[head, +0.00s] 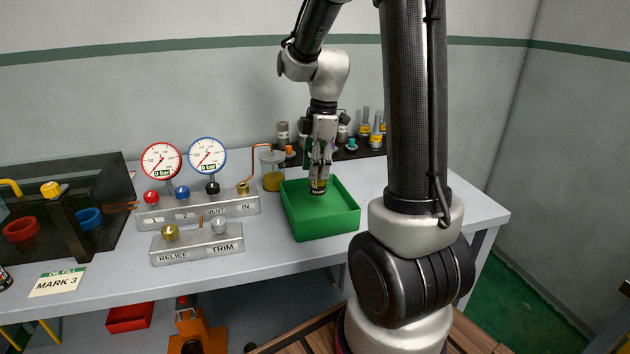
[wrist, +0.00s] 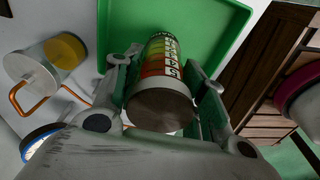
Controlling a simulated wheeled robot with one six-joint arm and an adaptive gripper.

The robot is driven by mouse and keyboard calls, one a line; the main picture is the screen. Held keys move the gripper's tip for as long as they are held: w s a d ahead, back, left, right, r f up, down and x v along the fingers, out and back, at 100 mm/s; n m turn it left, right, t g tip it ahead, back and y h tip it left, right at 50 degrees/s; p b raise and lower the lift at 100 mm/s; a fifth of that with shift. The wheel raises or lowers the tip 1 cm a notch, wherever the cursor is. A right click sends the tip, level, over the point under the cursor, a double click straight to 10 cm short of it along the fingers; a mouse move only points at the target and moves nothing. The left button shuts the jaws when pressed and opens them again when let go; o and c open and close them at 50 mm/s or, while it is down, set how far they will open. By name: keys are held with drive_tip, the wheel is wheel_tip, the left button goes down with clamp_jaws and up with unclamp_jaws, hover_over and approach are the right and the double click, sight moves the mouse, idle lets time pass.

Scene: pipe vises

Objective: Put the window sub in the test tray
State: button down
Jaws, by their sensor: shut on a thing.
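My gripper (head: 319,172) is shut on a short metal cylinder with a banded red, orange, yellow and green face, which looks like the window sub (wrist: 160,100). In the head view the lower end of the window sub (head: 318,187) shows below the fingers, within the outline of the green test tray (head: 335,222). In the wrist view the test tray (wrist: 215,22) lies beyond the held sub. I cannot tell whether the sub touches the tray floor. The visible part of the tray is otherwise empty.
A clear jar with yellow liquid (head: 272,170) stands just left of the tray. The gauge manifold (head: 197,207) is further left. A dark rack with several fittings (head: 365,146) stands behind. The bench front right of the tray is partly hidden by my arm.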

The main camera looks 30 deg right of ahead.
sight(322, 149)
drive_tip(key=shift+f, duration=1.9)
drive_tip(key=shift+f, duration=0.15)
drive_tip(key=c, duration=0.8)
unclamp_jaws()
drive_tip(key=r, duration=0.4)
drive_tip(key=d+r, duration=0.1)
drive_tip(key=r, duration=0.7)
drive_tip(key=shift+s+d, duration=0.15)
drive_tip(key=shift+s, duration=0.1)
drive_tip(key=shift+s+a+r+m+t+h, duration=0.25)
drive_tip(key=shift+s+a+r+m+t, duration=0.45)
drive_tip(key=shift+s+m, duration=2.1)
drive_tip(key=shift+s+a+r+m+t+h, duration=0.2)
drive_tip(key=shift+s+a+r+m+t, duration=0.4)
drive_tip(key=shift+s+m, duration=2.25)
drive_tip(key=shift+s+a+r+m+t+h, duration=0.35)
drive_tip(key=shift+s+a+m+t, duration=0.5)
drive_tip(key=shift+s+m, duration=1.95)
